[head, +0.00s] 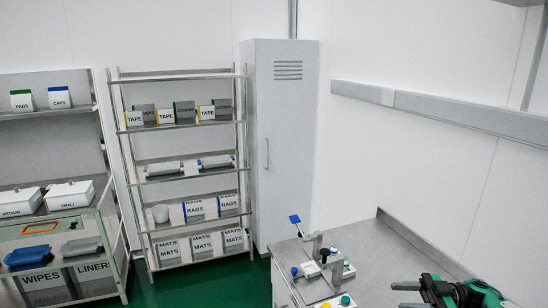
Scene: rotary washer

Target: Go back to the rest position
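My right gripper (403,296), green and black with grey fingers, is low at the right of the head view, over the grey bench top (385,250). Its two fingers point left with a gap between them, and nothing shows in the gap. The picture's bottom edge cuts off part of the arm. My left gripper is not in view. A small metal fixture (315,262) with a blue flag-like paddle (295,219) and blue, green and yellow knobs stands on the bench, left of the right gripper and apart from it.
A metal rack (129,177) with labelled bins stands at the back, with a tall grey cabinet (282,150) beside it. Another shelf (104,160) with boxes is at the left. A rail (440,108) runs along the right wall. Green floor (200,285) is clear between.

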